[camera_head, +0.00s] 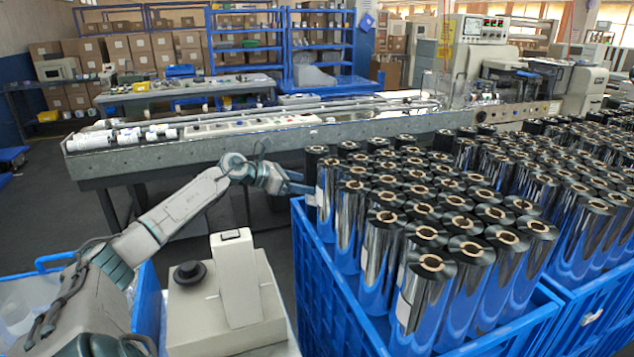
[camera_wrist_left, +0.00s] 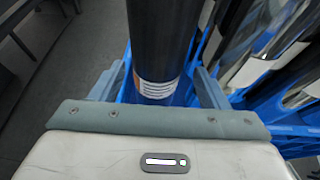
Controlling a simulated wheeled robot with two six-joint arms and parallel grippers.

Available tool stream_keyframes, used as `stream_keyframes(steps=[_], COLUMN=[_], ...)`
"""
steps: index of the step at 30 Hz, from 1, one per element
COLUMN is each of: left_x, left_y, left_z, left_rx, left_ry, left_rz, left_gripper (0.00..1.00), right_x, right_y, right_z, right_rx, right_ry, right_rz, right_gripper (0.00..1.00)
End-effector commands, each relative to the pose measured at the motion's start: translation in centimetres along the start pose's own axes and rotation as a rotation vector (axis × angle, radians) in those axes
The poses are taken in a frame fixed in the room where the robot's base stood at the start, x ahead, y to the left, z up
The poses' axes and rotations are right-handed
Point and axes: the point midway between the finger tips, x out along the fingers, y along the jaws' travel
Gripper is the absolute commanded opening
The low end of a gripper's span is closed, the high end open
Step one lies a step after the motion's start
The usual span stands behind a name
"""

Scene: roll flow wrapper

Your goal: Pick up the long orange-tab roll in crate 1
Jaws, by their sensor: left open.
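A tall dark roll with a white printed label and a small orange tab stands upright between the fingers of my open left gripper (camera_wrist_left: 157,82) in the left wrist view; this roll (camera_wrist_left: 155,35) runs out of the top of the picture. Gaps show between the roll and both fingers, so it does not look gripped. The tab is not visible there. My right gripper is out of view.
Several shiny rolls (camera_head: 430,265) stand close together in the crate, right of my gripper. A second blue crate (camera_head: 598,318) adjoins on the right. A long grey machine bench (camera_head: 225,145) with white rolls (camera_head: 122,137) runs behind.

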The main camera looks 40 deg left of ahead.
Motion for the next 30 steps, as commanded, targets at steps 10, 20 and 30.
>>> stream_keyframes(steps=[10,20,30], left_x=[2.0,5.1,5.3], left_y=[0.1,0.2,0.2], left_z=[0.9,0.7,0.5], left_rx=[-0.004,-0.002,0.0], left_ry=[-0.006,-0.002,0.0], left_rz=[-0.002,0.0,0.0], left_gripper=[0.69,0.69,0.55], right_x=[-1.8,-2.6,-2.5], right_y=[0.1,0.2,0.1], right_z=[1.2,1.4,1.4], right_rx=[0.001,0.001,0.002], right_ry=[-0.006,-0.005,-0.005], right_rz=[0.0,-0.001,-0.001], right_gripper=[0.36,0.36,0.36])
